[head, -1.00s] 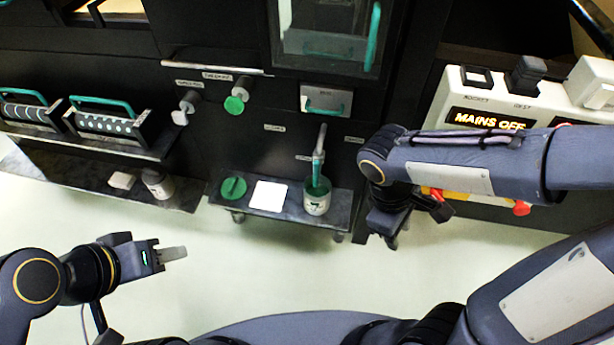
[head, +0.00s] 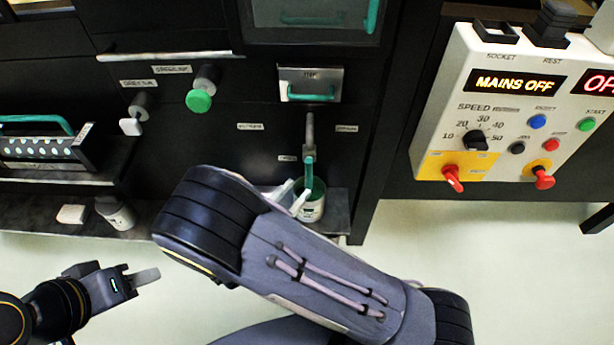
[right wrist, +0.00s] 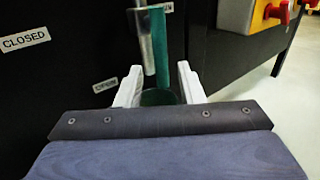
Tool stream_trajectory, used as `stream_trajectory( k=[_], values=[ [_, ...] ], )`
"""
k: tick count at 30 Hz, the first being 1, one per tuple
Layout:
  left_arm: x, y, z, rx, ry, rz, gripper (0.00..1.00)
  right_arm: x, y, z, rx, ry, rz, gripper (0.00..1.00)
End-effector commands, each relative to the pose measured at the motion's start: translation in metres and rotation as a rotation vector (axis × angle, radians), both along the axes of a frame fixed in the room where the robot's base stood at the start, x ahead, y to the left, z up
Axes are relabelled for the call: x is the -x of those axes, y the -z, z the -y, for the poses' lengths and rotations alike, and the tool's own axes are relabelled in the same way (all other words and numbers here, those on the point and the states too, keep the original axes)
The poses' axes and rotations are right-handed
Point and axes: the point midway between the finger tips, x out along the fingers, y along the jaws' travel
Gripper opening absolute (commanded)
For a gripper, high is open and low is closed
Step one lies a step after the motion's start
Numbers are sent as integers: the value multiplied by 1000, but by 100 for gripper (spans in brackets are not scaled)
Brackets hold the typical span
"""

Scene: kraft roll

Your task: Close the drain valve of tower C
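The drain valve lever, a metal rod with a teal grip (head: 309,168), hangs down on the black front panel, above a white pot (head: 312,208) with a green inside. In the right wrist view the teal grip (right wrist: 159,45) points down, with the OPEN label (right wrist: 105,86) nearby and the CLOSED label (right wrist: 24,40) further up left. My right gripper (head: 294,197) is open. Its pale fingers (right wrist: 160,84) stand apart on either side of the lever's lower end in that view; I see no contact. My left gripper (head: 145,277) is away at lower left, seen edge-on.
A green knob (head: 199,101) and a white knob (head: 131,127) stick out at left. A teal-handled drawer (head: 311,84) is above the lever. The control box (head: 455,100) at right reads MAINS OFF. My right arm hides part of the low shelf (head: 336,215).

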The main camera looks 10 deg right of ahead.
Motion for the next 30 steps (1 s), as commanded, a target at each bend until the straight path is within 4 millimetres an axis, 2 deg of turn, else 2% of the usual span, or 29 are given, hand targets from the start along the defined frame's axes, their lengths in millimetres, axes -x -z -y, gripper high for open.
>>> stream_trajectory(
  k=[3, 9, 21, 30],
  values=[
    [0, 3, 0, 0, 0, 0, 38, -13, 1, 17, -1, 5, -1, 35],
    [0, 7, 0, 0, 0, 0, 38, -31, 1, 38, -4, 5, -2, 35],
    [0, 7, 0, 0, 0, 0, 38, -37, 0, 46, -4, 3, -2, 35],
    [0, 7, 0, 0, 0, 0, 38, -37, 0, 46, -3, 4, -3, 0]
  ],
)
